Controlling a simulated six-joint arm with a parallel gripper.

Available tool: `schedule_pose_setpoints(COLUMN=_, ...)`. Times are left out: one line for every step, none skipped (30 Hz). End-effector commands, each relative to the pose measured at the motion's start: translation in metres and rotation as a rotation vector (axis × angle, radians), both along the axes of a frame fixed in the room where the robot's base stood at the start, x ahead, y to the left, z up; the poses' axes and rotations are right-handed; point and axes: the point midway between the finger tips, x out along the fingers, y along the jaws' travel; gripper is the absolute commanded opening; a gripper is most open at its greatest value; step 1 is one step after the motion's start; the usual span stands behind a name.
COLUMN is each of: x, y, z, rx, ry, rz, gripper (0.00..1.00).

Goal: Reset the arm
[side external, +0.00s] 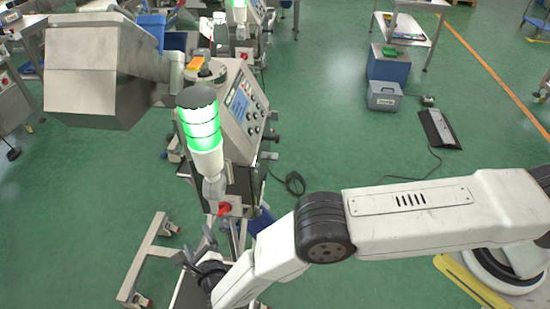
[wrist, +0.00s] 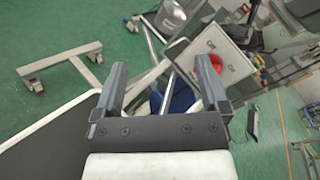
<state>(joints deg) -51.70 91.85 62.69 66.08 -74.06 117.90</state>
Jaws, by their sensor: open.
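My gripper (wrist: 160,88) shows in the wrist view with its two dark fingers apart and nothing between them that I can see held. In the side external view my gripper (side external: 198,252) is at the lower left, low beside the metal detector's stand. The metal detector (side external: 240,115) stands upright behind it, with a control panel and a lit green signal light (side external: 202,130). A red knob (side external: 224,209) sits on a box below the light. The red knob also shows in the wrist view (wrist: 208,82), beyond the right finger.
A wheeled metal frame (side external: 150,255) stands on the green floor left of my gripper; it also shows in the wrist view (wrist: 62,66). A steel hopper (side external: 95,75) overhangs at upper left. A grey box (side external: 384,96) and a blue bin (side external: 388,65) stand at upper right. Floor between is mostly clear, with cables.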

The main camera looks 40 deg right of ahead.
Motion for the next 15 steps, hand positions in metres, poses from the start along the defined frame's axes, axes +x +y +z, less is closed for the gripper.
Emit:
schedule_pose_setpoints(x=-0.002, y=0.003, z=0.006, rx=0.018, ry=0.027, rz=0.019, gripper=0.94)
schedule_pose_setpoints(x=-0.003, y=0.004, z=0.008, rx=0.029, ry=0.045, rz=0.029, gripper=0.94)
schedule_pose_setpoints(x=-0.006, y=0.005, z=0.011, rx=0.044, ry=0.069, rz=0.044, gripper=0.94)
schedule_pose_setpoints(x=-0.008, y=0.006, z=0.013, rx=0.054, ry=0.089, rz=0.055, gripper=0.94)
schedule_pose_setpoints(x=-0.010, y=0.007, z=0.015, rx=0.065, ry=0.107, rz=0.065, gripper=0.94)
schedule_pose_setpoints(x=-0.013, y=0.007, z=0.018, rx=0.080, ry=0.132, rz=0.077, gripper=0.94)
schedule_pose_setpoints(x=-0.016, y=0.007, z=0.020, rx=0.091, ry=0.152, rz=0.085, gripper=0.94)
schedule_pose_setpoints(x=-0.019, y=0.008, z=0.022, rx=0.101, ry=0.171, rz=0.094, gripper=0.94)
schedule_pose_setpoints(x=-0.023, y=0.008, z=0.025, rx=0.116, ry=0.197, rz=0.105, gripper=0.94)
schedule_pose_setpoints(x=-0.026, y=0.007, z=0.028, rx=0.126, ry=0.218, rz=0.112, gripper=0.94)
schedule_pose_setpoints(x=-0.030, y=0.007, z=0.029, rx=0.136, ry=0.239, rz=0.118, gripper=0.94)
schedule_pose_setpoints(x=-0.034, y=0.005, z=0.032, rx=0.150, ry=0.266, rz=0.126, gripper=0.94)
schedule_pose_setpoints(x=-0.038, y=0.005, z=0.035, rx=0.160, ry=0.287, rz=0.133, gripper=0.94)
schedule_pose_setpoints(x=-0.042, y=0.003, z=0.037, rx=0.168, ry=0.308, rz=0.140, gripper=0.94)
schedule_pose_setpoints(x=-0.047, y=0.002, z=0.040, rx=0.179, ry=0.335, rz=0.146, gripper=0.94)
